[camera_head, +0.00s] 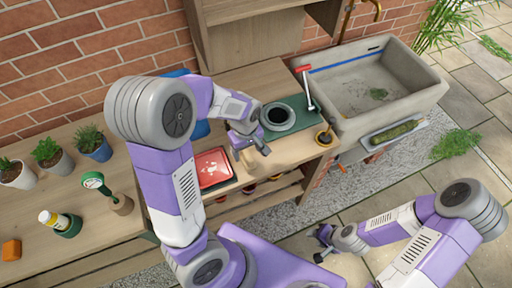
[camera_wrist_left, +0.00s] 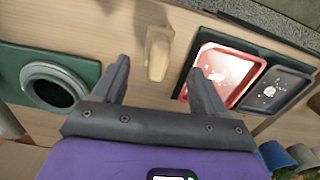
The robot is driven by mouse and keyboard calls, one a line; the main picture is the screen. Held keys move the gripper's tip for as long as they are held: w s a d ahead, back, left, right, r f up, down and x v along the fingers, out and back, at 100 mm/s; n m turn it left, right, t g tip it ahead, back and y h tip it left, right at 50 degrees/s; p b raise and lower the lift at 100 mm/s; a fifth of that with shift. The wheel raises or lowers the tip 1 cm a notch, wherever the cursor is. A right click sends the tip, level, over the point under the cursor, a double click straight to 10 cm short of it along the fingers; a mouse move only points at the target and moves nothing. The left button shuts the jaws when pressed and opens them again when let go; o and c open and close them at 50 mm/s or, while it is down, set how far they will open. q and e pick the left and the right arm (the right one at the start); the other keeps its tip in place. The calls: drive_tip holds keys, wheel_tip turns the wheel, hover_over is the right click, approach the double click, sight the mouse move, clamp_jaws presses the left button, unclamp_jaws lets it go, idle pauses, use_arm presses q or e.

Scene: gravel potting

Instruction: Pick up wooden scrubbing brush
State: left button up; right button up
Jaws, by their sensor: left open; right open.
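The wooden scrubbing brush (camera_wrist_left: 157,52) is a pale tan wooden piece on the wooden bench. In the left wrist view it lies ahead of and between the fingers of my left gripper (camera_wrist_left: 159,72), which is open. In the head view my left gripper (camera_head: 256,143) is over the bench between the red tray and the green mat, and it hides part of the brush (camera_head: 248,159). I cannot tell how high the fingers are above the bench. My right gripper (camera_head: 325,238) is open and empty, low over the paving in front of the bench.
A red tray (camera_head: 213,167) lies left of the brush, with a dark tray (camera_wrist_left: 277,91) beside it in the wrist view. A grey round pot (camera_head: 278,117) stands on a green mat (camera_head: 304,101). A stone sink (camera_head: 415,80) is at right; potted plants (camera_head: 47,153) stand left.

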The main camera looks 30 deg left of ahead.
use_arm(q)
drive_tip(key=shift+w+f, duration=0.45)
drive_tip(key=shift+s+f+b, duration=0.25)
drive_tip(key=shift+b, duration=0.05)
wheel_tip(320, 180, down, 6)
drive_tip(key=shift+s+f+b, duration=0.1)
drive_tip(key=shift+b, duration=1)
use_arm(e)
wheel_tip(320, 180, down, 3)
drive_tip(key=shift+f, duration=0.1)
use_arm(q)
drive_tip(key=c, duration=1.2)
